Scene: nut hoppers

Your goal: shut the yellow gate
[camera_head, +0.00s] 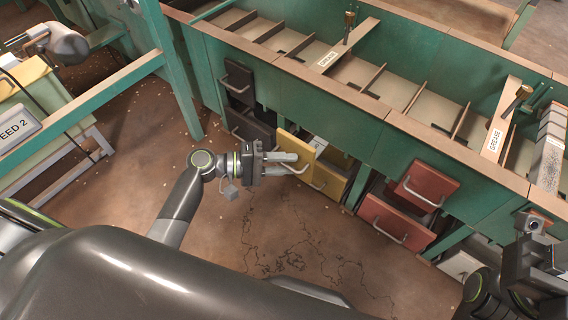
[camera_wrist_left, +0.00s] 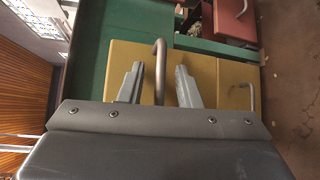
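The yellow gate shows as an upper yellow panel (camera_head: 296,145) standing out from the green hopper front, with a lower yellow panel (camera_head: 330,182) beside and below it. My left gripper (camera_head: 291,164) is at the upper panel's handle. In the left wrist view the yellow panel (camera_wrist_left: 205,72) fills the middle, and its bar handle (camera_wrist_left: 159,62) lies between the two spread fingers. I see gaps on both sides of the handle. The second yellow panel with its own handle (camera_wrist_left: 253,97) is at the right there. My right gripper (camera_head: 535,255) is at the lower right, its fingers unclear.
Two dark gates (camera_head: 238,82) hang left of the yellow ones, and two red gates (camera_head: 426,186) stand out to the right. The long green hopper (camera_head: 350,115) runs above them. A green post (camera_head: 180,80) stands at the left. The brown floor (camera_head: 290,235) in front is clear.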

